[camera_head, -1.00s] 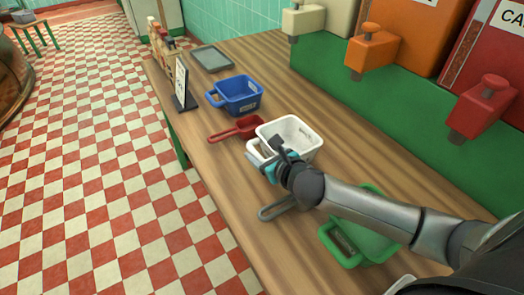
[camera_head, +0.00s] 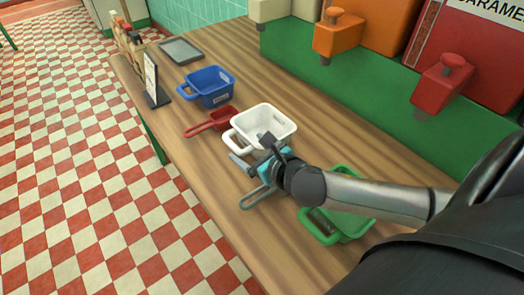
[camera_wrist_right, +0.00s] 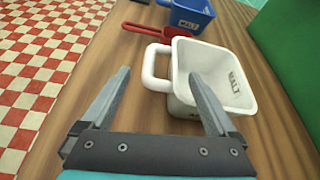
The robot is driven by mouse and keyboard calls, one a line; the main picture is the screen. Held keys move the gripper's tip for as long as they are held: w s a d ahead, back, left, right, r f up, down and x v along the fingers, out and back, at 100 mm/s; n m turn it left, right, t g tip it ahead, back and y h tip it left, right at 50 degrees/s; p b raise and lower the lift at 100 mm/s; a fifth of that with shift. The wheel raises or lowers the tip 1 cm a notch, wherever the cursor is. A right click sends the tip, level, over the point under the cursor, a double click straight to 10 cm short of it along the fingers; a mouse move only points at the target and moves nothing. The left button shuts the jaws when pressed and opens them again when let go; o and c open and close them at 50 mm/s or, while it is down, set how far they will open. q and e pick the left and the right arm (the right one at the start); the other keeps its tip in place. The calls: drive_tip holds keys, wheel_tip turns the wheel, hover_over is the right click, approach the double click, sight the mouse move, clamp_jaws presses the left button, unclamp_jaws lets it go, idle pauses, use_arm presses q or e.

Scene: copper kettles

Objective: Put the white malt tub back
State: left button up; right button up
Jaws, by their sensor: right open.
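The white malt tub (camera_head: 281,119) stands upright on the wooden counter, with its handle toward the left. In the right wrist view the tub (camera_wrist_right: 238,97) shows "MALT" lettering inside, and its handle (camera_wrist_right: 151,69) lies just beyond the fingertips. My right gripper (camera_head: 236,179) is open and empty, on the near side of the tub and apart from the handle. In the right wrist view the open fingers (camera_wrist_right: 157,78) spread with nothing between them. My left gripper is not in view.
A red scoop (camera_head: 214,121) and a blue tub (camera_head: 210,88) stand beyond the white tub. A green tub (camera_head: 345,222) sits near my right forearm. Dispensers, orange (camera_head: 338,35) and red (camera_head: 441,82), line the back. The counter's front left is clear.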

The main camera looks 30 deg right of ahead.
drive_tip(key=shift+p+v, duration=0.5)
drive_tip(key=shift+v, duration=2.25)
